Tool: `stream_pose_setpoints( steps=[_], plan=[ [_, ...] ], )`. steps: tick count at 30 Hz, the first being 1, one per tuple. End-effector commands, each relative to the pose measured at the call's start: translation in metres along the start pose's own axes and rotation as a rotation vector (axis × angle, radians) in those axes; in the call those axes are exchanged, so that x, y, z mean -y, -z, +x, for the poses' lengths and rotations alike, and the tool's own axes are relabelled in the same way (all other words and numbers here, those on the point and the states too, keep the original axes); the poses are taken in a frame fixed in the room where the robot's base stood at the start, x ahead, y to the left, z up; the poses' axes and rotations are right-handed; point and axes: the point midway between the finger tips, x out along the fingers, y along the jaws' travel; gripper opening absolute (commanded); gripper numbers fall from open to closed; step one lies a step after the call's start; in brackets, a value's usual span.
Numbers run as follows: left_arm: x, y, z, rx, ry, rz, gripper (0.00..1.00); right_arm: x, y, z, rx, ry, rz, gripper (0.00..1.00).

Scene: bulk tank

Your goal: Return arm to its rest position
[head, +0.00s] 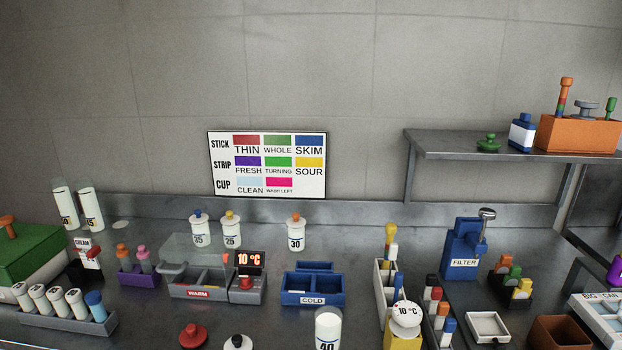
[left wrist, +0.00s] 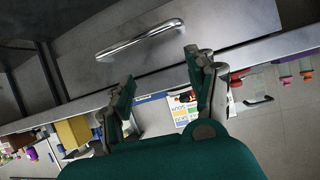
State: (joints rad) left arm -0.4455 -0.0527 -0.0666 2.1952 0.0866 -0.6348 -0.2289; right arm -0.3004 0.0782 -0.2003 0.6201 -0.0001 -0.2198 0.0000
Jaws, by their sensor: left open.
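My left gripper (left wrist: 157,75) shows in the left wrist view. Its two dark fingers stand apart, with nothing between their tips. It hangs in the air in front of grey metal panels, one with a silver bar handle (left wrist: 140,38). I cannot tell how far the fingers are from the panel. No arm or gripper of mine shows in the head view. My right gripper is in neither view.
The head view shows a crowded metal counter with a blue COLD box (head: 312,299), a WARM box (head: 197,293), a blue FILTER unit (head: 460,263) and several bottles. A wall shelf (head: 450,144) is at the right. A chart (head: 267,188) hangs on the wall.

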Motion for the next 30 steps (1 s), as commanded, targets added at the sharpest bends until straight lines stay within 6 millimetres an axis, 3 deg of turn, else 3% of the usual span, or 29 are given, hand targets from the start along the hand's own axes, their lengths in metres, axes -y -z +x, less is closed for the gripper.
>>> stream_pose_setpoints(
  steps=[3, 7, 20, 30],
  plan=[
    [-0.004, -0.037, -0.026, 0.217, -0.039, 0.007, 0.58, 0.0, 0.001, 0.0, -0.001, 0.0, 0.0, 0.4],
    [-0.005, -0.066, -0.054, 0.395, -0.051, 0.006, 0.58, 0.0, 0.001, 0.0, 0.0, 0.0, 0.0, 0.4],
    [0.004, -0.12, -0.142, 0.813, -0.018, 0.006, 0.58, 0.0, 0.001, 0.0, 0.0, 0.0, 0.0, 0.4],
    [-0.001, -0.193, -0.091, 0.857, -0.025, 0.005, 0.58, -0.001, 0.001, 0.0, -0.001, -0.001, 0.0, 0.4]
  ],
)
